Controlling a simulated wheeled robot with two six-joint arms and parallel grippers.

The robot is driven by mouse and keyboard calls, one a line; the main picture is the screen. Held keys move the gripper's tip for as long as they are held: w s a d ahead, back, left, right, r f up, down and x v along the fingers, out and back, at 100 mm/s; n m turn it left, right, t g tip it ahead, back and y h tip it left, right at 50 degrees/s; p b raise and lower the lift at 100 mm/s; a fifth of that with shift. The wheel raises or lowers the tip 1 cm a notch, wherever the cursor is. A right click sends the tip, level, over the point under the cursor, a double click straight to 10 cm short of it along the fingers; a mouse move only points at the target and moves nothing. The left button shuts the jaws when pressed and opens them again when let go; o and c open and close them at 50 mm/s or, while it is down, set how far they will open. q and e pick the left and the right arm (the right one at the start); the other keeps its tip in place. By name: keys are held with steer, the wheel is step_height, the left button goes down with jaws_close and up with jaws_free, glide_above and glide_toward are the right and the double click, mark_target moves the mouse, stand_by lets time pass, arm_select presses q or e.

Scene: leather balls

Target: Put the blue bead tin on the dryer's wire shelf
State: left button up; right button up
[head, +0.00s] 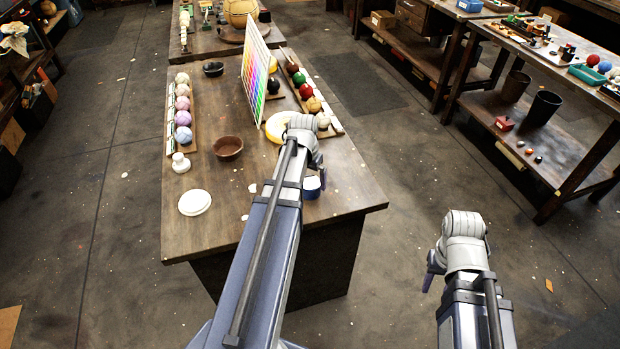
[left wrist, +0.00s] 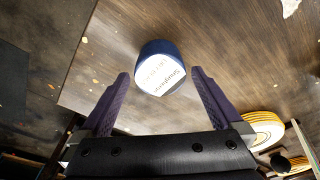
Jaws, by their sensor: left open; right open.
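The blue bead tin (left wrist: 163,68) is a short blue cylinder with a white printed label, standing on the wooden table (head: 340,205). In the left wrist view it is between and just beyond the fingertips of my left gripper (left wrist: 160,75), which is open, with a gap on both sides. In the head view the tin (head: 312,191) shows near the table's front right edge, partly hidden by my left gripper (head: 318,178). My right gripper (head: 430,278) is over the floor right of the table, away from the tin. I cannot make out the dryer's wire shelf.
A brown bowl (head: 228,148), a white disc (head: 195,202) and a row of pastel balls (head: 182,104) are on the table's left. A colour chart (head: 257,68) stands upright behind a yellow ring (head: 277,127). A workbench (head: 560,60) is at the right, with open floor between.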

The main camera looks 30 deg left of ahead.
mark_target(308, 187)
arm_select(q)
step_height(308, 187, up, 9)
steer(key=s+p, duration=0.1)
steer(key=p, duration=0.7)
steer(key=shift+s+r, duration=0.2)
steer(key=shift+d, duration=0.15)
steer(key=s+d+m+g, duration=0.1)
steer(key=s+d, duration=0.5)
steer(key=d, duration=0.9)
steer(key=s+d+m+g+y, duration=0.1)
steer(key=s+d+m, duration=0.2)
steer(key=d, duration=1.3)
steer(key=s, duration=0.3)
steer(key=shift+d+m, duration=0.2)
steer(key=shift+m, duration=0.2)
steer(key=shift+f, duration=0.1)
